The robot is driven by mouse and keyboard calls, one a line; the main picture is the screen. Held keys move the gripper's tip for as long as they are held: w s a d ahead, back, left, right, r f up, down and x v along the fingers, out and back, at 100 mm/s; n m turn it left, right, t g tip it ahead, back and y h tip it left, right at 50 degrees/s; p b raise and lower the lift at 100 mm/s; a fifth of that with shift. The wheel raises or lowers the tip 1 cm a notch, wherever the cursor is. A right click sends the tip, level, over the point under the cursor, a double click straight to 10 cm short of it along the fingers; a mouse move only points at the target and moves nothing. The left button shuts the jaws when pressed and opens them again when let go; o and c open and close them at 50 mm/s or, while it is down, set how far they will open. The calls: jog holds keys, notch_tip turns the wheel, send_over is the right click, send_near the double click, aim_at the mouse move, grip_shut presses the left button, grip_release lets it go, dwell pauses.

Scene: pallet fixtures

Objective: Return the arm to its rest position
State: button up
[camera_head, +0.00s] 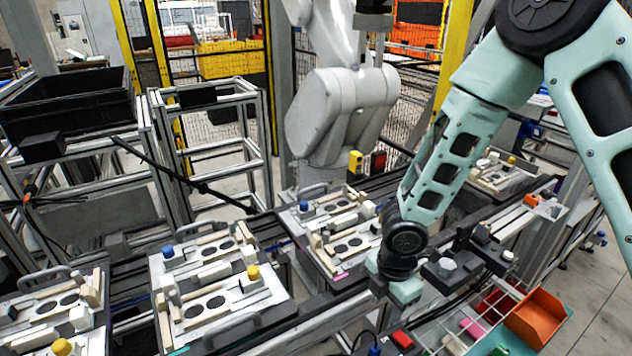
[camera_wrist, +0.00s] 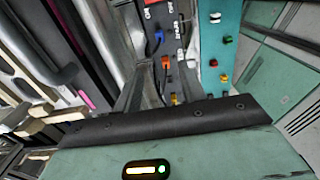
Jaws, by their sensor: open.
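My teal arm comes in from the upper right of the head view and bends down over the conveyor's near edge. My gripper (camera_head: 403,292) is at its low end, beside the pallet fixtures and left of the parts tray. Its fingers are hard to make out there. In the wrist view my own teal housing with a dark strip and a lit indicator fills the bottom. I see nothing held. The nearest pallet fixture (camera_head: 338,270) stands just left of the gripper, with pale blocks and dark round recesses. Part of a fixture also shows at the left of the wrist view (camera_wrist: 40,122).
Several more pallet fixtures (camera_head: 222,328) line the conveyor to the left. An orange bin (camera_head: 537,317) and a compartmented tray (camera_head: 482,338) lie at lower right. A grey industrial robot (camera_head: 335,115) stands behind the conveyor. A control panel with coloured buttons (camera_wrist: 226,50) shows in the wrist view.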

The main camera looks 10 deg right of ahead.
jog(key=s+a+r+m+b, duration=0.1)
jog(key=s+a+r+m, duration=0.2)
jog(key=s+r+m, duration=0.4)
jog(key=s+a+r+m+b, duration=0.1)
jog(key=s+a+r+m, duration=0.2)
jog(key=s+r+m, duration=0.4)
jog(key=s+r, duration=0.4)
jog(key=shift+a+r+m+y+b, duration=0.15)
jog(key=shift+r+m+y+b, duration=0.15)
jog(key=shift+b, duration=0.1)
